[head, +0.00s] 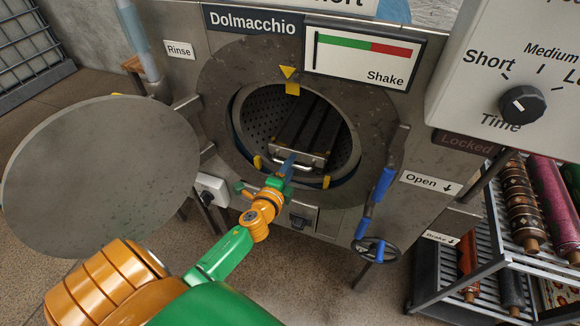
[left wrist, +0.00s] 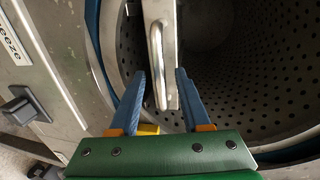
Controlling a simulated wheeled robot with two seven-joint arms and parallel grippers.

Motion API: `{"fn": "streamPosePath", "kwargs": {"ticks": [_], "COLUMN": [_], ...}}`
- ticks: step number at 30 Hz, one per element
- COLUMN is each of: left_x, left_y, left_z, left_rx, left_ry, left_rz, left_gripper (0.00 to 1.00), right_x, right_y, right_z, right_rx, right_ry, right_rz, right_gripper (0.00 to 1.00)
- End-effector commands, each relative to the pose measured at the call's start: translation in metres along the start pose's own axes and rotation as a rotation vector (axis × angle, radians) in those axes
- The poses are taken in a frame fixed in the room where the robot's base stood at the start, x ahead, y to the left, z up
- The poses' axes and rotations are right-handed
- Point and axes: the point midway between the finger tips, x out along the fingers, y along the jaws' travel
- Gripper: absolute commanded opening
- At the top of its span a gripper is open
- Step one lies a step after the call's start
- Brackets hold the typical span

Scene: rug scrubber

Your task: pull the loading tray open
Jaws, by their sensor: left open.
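The loading tray (head: 305,129) is a dark ribbed tray inside the perforated drum (head: 257,112), with a light metal front and a bar handle (head: 296,166). In the left wrist view the handle (left wrist: 156,65) runs upright on the tray's metal front (left wrist: 163,22). My left gripper (head: 287,164) is at the drum's mouth, by the handle. In the left wrist view its blue fingers (left wrist: 160,75) are open, one on each side of the handle's lower end, with visible gaps. My right gripper is not in view.
The round door (head: 100,175) is swung open at the left. A blue lever (head: 384,184) and handwheel (head: 376,250) are right of the drum. A rack (head: 437,275) with rolled rugs stands at the far right. A dial panel (head: 480,55) juts in at upper right.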

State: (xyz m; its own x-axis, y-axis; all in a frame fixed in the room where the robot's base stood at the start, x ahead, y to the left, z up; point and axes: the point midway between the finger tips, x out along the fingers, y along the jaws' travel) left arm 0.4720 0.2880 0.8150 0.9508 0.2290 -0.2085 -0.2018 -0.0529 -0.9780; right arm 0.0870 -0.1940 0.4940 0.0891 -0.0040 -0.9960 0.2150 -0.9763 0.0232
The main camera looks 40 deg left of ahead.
Motion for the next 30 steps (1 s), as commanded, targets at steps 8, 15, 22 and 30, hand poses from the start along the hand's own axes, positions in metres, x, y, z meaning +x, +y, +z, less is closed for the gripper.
{"fn": "streamPosePath", "kwargs": {"ticks": [8,15,22,30], "left_x": [0.0020,0.0018,0.0018,0.0018], "left_y": [0.0001,0.0001,0.0000,-0.0001], "left_z": [-0.0002,-0.0002,0.0000,0.0003], "left_rx": [-0.001,-0.001,-0.001,-0.001], "left_ry": [0.000,0.000,0.000,-0.001], "left_rz": [0.001,0.001,0.001,0.000], "left_gripper": [0.42,0.00,0.00,0.00], "right_x": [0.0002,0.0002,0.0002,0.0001], "right_y": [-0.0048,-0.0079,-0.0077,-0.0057], "right_z": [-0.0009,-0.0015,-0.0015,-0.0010], "right_rx": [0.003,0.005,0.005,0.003], "right_ry": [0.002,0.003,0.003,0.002], "right_rz": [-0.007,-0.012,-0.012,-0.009], "right_gripper": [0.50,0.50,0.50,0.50]}}
